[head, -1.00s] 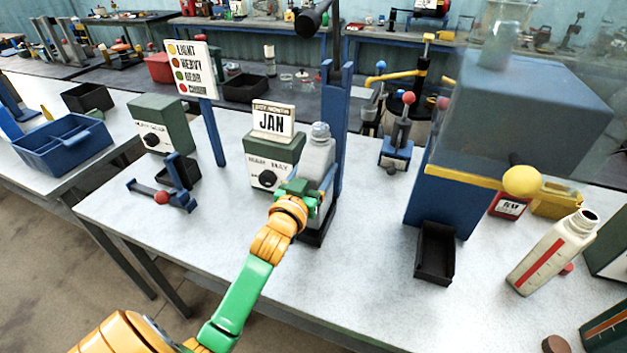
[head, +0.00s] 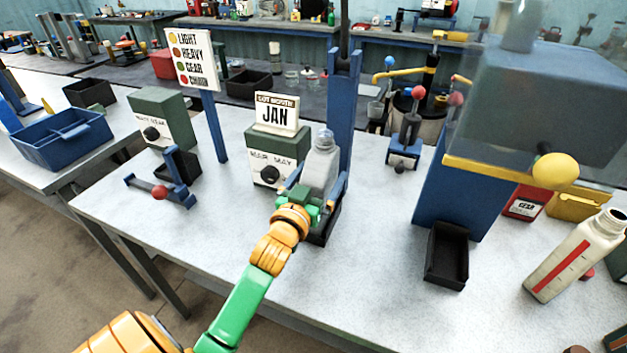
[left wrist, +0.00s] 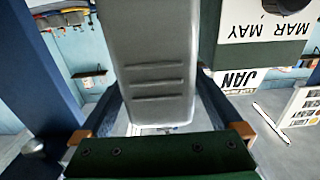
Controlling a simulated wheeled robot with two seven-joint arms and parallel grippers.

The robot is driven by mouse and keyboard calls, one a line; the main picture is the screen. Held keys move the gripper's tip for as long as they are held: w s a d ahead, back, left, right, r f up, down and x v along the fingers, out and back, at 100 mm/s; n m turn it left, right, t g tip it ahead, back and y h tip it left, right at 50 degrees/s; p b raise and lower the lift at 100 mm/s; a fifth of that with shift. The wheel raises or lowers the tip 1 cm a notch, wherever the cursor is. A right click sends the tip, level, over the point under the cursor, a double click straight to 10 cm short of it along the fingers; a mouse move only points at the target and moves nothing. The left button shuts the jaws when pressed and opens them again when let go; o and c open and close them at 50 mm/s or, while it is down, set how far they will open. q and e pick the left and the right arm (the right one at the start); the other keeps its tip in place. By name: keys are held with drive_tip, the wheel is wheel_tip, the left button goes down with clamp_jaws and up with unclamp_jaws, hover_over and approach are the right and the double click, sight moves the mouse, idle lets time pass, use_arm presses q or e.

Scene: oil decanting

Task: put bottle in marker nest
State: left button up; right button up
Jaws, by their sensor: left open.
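The grey bottle (head: 320,163) stands upright at the black-based stand with tall blue posts (head: 343,125), which looks like the marker nest. The bottle's foot and its exact seating are hidden behind my gripper. My left gripper (head: 314,188) is open around the lower part of the bottle, one finger on each side. In the left wrist view the bottle's ribbed grey side (left wrist: 150,75) fills the middle, between the spread fingers of the left gripper (left wrist: 158,132). My right gripper is not in view.
A green dial box (head: 275,160) with a JAN sign (head: 277,113) stands close left of the bottle. A blue machine (head: 455,190) with a black tray (head: 446,255) stands right. A cream bottle with a red stripe (head: 575,258) is at far right.

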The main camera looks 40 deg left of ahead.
use_arm(q)
drive_tip(key=v, duration=1.1)
drive_tip(key=shift+s, duration=0.35)
drive_tip(key=shift+f, duration=0.1)
